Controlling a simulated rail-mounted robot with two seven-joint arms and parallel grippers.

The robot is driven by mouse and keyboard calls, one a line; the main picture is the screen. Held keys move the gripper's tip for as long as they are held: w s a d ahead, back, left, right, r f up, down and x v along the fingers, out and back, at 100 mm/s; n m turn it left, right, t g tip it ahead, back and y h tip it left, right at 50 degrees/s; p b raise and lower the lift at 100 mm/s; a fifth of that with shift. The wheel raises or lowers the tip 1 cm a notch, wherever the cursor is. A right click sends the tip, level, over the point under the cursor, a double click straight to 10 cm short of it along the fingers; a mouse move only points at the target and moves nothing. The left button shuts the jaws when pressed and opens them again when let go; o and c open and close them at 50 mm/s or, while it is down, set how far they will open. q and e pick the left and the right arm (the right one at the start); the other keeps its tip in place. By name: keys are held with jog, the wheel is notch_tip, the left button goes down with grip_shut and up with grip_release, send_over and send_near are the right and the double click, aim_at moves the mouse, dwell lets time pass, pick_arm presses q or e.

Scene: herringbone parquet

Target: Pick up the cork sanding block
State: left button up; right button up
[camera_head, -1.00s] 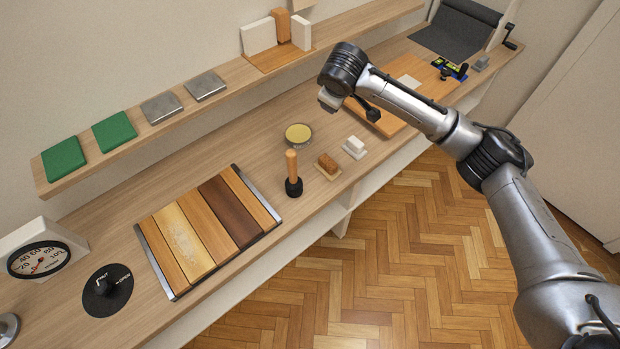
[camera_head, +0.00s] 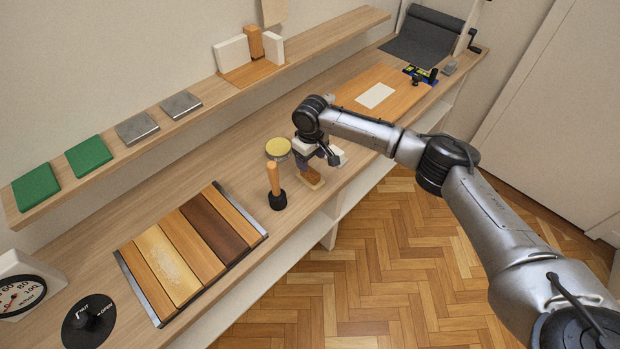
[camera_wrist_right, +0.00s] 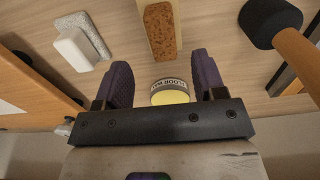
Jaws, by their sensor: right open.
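The cork sanding block (camera_head: 312,176) is a small brown block on a pale wooden piece near the bench's front edge. In the right wrist view the speckled cork (camera_wrist_right: 163,32) shows at the top, ahead of my fingers and between their lines. My right gripper (camera_wrist_right: 163,78) is open, its two dark purple fingers apart with nothing between them. In the head view my right gripper (camera_head: 309,158) hangs just above and behind the cork block and hides part of it. I cannot tell the exact gap. My left gripper is not in view.
A white block on a grey base (camera_wrist_right: 80,45) stands to one side of the cork. A mallet with a black head (camera_head: 277,199) stands on the other side. A round yellow-topped floor wax tin (camera_head: 278,147) is behind. A slatted wooden board (camera_head: 185,255) lies at left.

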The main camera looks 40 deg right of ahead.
aim_at(310, 171)
jog(key=shift+a+f+b, duration=0.15)
jog(key=shift+f+b, duration=1.05)
jog(key=shift+f, duration=2.05)
jog(key=shift+c, duration=1.4)
jog(key=c, duration=0.7)
jog(key=shift+c, duration=0.2)
jog(key=shift+r, duration=0.15)
